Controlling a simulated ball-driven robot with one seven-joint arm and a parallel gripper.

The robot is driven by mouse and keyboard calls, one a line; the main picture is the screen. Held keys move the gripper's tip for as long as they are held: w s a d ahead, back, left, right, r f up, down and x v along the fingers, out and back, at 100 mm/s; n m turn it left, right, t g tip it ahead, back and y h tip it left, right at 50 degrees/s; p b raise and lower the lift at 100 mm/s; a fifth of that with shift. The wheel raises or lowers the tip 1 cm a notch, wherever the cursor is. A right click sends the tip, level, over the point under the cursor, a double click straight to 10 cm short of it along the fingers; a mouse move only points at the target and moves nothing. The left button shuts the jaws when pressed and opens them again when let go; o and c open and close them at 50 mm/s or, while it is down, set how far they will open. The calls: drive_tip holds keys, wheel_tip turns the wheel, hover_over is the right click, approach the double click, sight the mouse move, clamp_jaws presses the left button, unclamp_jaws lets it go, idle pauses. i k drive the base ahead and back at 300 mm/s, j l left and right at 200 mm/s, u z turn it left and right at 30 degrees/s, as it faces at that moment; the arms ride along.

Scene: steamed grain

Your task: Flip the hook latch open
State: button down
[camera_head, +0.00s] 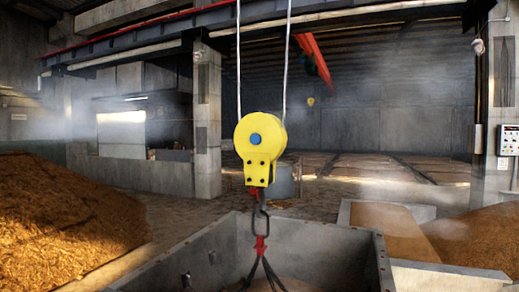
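A yellow hook block (260,152) with a blue centre disc hangs on two pale ropes in the middle of the view. A dark hook (264,222) hangs below it, with a small red piece at its top. The hook latch is too small to make out for certain, and I cannot tell whether it is open or shut. A red fitting (261,245) hangs just under the hook, and dark sling legs (270,270) spread down from it into a grey metal bin. My gripper is not in view.
The grey bin's wall (312,244) stands below the hook. A large grain heap (60,225) lies at left. More grain (390,220) lies in a pale-walled trough at right. A concrete pillar (207,120) stands behind. Open floor (180,212) shows between the heap and the bin.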

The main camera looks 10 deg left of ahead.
sight(252, 191)
drive_tip(key=i+j+u, duration=0.25)
drive_tip(key=i, duration=0.35)
drive_tip(key=i+j+u, duration=0.25)
drive_tip(key=i, duration=0.4)
drive_tip(key=i+j+u, duration=0.25)
drive_tip(key=i, duration=0.4)
